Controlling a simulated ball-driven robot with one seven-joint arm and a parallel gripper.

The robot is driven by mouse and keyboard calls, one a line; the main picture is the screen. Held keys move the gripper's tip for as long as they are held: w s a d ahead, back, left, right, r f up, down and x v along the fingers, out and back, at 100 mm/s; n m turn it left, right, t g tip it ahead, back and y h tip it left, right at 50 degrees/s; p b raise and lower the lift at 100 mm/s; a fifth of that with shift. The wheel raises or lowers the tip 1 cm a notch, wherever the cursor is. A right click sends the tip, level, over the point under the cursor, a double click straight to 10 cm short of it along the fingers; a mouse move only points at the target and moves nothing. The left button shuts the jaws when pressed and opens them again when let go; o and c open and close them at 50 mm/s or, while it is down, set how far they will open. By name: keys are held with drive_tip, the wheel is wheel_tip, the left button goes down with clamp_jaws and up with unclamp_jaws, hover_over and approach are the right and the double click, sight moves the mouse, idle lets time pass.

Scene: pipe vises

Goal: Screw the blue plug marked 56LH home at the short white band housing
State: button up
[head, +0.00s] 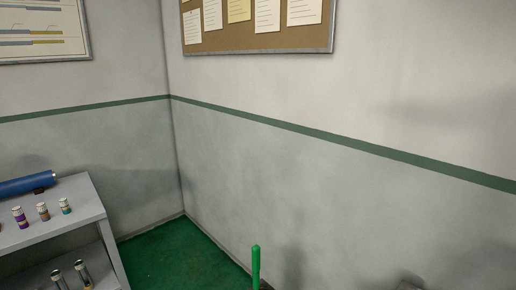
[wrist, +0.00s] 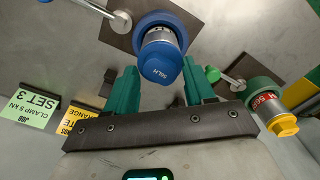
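The blue plug (wrist: 162,65), marked 56LH, shows in the wrist view at the end of a silver cylinder (wrist: 161,37) with a blue collar (wrist: 160,19) behind it. I cannot tell how deep the plug sits. Part of a dark mark shows on the cylinder; no short white band can be made out. My gripper (wrist: 159,72) has two teal fingers, one on each side of the plug, with gaps on both sides. It is open and holds nothing. Neither the gripper nor the housing can be made out in the head view.
In the wrist view, a second housing with a green collar (wrist: 262,84) and yellow plug (wrist: 284,125) stands close right. Yellow (wrist: 88,119) and green (wrist: 36,108) cards are left. The head view shows a grey shelf (head: 60,235) with several small items, and a green-tipped post (head: 255,265).

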drive_tip(key=m, duration=0.5)
drive_tip(key=shift+m, duration=0.4)
drive_tip(key=m, duration=0.4)
drive_tip(key=shift+m, duration=0.3)
clamp_jaws()
idle(0.3)
drive_tip(key=n, duration=0.3)
drive_tip(key=shift+n, duration=0.4)
drive_tip(key=n, duration=0.4)
